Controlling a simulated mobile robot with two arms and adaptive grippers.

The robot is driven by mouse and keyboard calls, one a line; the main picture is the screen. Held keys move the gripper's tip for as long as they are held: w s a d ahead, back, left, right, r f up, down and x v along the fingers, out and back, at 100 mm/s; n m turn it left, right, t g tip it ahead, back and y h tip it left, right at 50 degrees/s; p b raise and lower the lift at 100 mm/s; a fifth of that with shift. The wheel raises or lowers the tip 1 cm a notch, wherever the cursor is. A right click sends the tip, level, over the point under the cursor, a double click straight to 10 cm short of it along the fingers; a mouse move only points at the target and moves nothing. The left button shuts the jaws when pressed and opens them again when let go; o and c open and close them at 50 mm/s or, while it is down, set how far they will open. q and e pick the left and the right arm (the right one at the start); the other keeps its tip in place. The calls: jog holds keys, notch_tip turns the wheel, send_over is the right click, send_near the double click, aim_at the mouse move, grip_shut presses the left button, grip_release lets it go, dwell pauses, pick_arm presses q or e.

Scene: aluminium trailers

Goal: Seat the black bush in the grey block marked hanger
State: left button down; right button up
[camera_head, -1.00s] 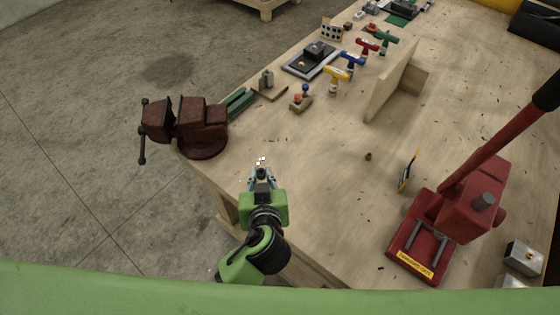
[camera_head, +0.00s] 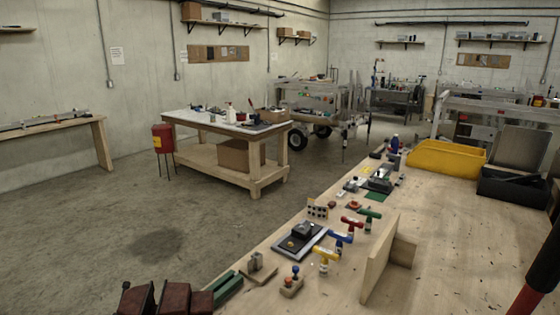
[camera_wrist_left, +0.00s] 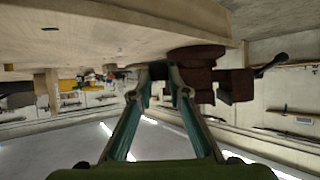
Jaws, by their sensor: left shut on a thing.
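No grey block marked hanger can be made out in the current views. My right gripper is not in view.
A dark red vise (camera_head: 172,299) is at the bench's near left corner; it also shows beside the fingers in the wrist view (camera_wrist_left: 200,78). An upright wooden board (camera_head: 380,262), coloured T-handled tools (camera_head: 341,240) and a yellow bin (camera_head: 445,158) stand on the bench (camera_head: 455,235).

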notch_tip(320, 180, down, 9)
jog(key=b, duration=0.8)
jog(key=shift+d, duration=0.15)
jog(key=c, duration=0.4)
pick_arm(q)
jog(key=s+r+m+g+h, duration=0.3)
jog(key=r+m+g+h, duration=0.2)
jog(key=r+m+h, duration=0.5)
jog(key=shift+s+a+r+m, duration=0.4)
jog(key=shift+r+m, duration=0.3)
jog(key=shift+r, duration=0.25)
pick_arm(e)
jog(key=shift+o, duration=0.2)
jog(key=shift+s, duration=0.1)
